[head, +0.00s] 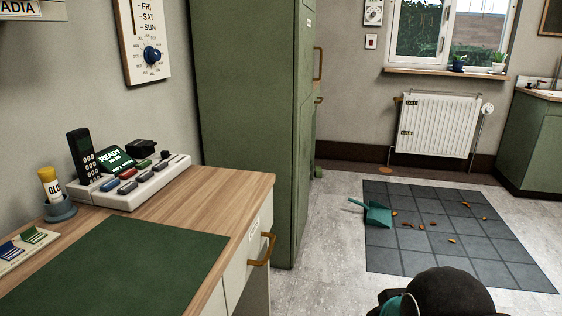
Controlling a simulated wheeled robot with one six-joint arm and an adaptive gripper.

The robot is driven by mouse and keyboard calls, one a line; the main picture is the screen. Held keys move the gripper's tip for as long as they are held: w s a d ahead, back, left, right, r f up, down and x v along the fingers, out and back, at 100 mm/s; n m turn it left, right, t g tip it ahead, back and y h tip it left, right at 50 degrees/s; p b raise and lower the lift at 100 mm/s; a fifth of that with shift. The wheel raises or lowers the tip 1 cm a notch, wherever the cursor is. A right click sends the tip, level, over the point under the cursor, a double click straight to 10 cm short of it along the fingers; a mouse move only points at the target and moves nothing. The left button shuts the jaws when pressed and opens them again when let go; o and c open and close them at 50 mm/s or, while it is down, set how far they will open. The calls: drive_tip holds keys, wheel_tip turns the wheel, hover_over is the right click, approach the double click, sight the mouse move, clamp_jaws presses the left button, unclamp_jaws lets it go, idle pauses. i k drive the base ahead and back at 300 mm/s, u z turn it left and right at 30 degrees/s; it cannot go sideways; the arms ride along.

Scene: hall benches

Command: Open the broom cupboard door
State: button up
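A tall green cupboard (245,120) stands at the centre of the head view, beyond the wooden desk. I see mostly its broad side. Its front faces right and shows only as a narrow, steeply angled strip (306,130). A brass-coloured handle (319,63) sticks out from that front, with a smaller fitting below it. The front looks flush with the body, but the angle is too steep to be sure that the door is shut. My gripper is not in view. A dark rounded part at the bottom right looks like my arm.
A desk (190,190) with a device panel (135,182) and a drawer handle (262,249) fills the left. A teal dustpan (376,214) and scattered leaves lie on the grey floor mat (400,250). A radiator (437,126) hangs under the window. Floor right of the cupboard is mostly open.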

sight(304, 19)
drive_tip(key=z, duration=0.3)
drive_tip(key=i, duration=0.9)
drive_tip(key=z, duration=0.8)
drive_tip(key=i, duration=1.45)
drive_tip(key=u, duration=0.65)
drive_tip(key=i, duration=0.85)
drive_tip(key=u, duration=0.6)
